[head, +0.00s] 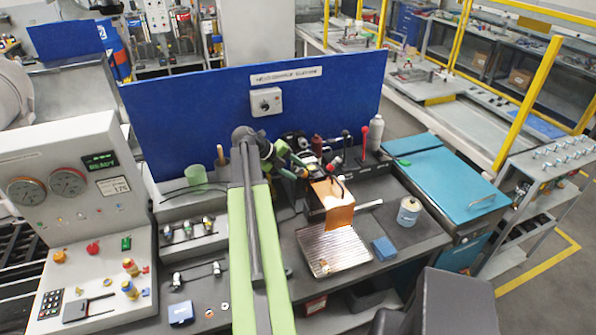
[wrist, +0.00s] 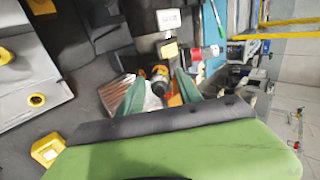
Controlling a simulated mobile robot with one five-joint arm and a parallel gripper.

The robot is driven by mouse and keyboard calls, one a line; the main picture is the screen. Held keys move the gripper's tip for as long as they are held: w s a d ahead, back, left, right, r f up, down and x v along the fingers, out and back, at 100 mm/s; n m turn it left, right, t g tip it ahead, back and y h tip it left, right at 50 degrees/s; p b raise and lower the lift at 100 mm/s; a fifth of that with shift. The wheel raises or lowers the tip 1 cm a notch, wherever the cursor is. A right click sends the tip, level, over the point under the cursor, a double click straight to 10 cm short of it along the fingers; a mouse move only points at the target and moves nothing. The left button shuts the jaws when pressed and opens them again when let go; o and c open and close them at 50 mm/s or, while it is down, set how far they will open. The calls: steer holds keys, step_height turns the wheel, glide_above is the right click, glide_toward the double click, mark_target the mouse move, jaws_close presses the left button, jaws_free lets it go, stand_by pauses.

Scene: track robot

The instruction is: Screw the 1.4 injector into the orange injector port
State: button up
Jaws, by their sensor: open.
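My gripper (wrist: 160,79) shows in the wrist view with its two green fingers apart. A cylindrical part with a yellow-orange collar (wrist: 160,74) and dark end appears between or beyond the fingers; contact is not visible. I cannot tell whether either is the 1.4 injector or the orange port. In the head view, small injector-like parts (head: 188,230) sit on a grey stepped holder left of my arm; their markings are unreadable. An orange piece (head: 341,217) hangs at the front of a dark fixture.
A gauge console (head: 88,195) with coloured knobs stands left. A blue panel (head: 200,110) closes the back. Bottles and tools crowd the bench's rear.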

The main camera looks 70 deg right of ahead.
stand_by(0.3)
steer(key=n, duration=0.5)
steer(key=shift+n, duration=0.3)
steer(key=n, duration=0.4)
steer(key=shift+n, duration=1.2)
steer(key=shift+n, duration=1.2)
steer(key=n, duration=0.9)
steer(key=shift+n, duration=0.3)
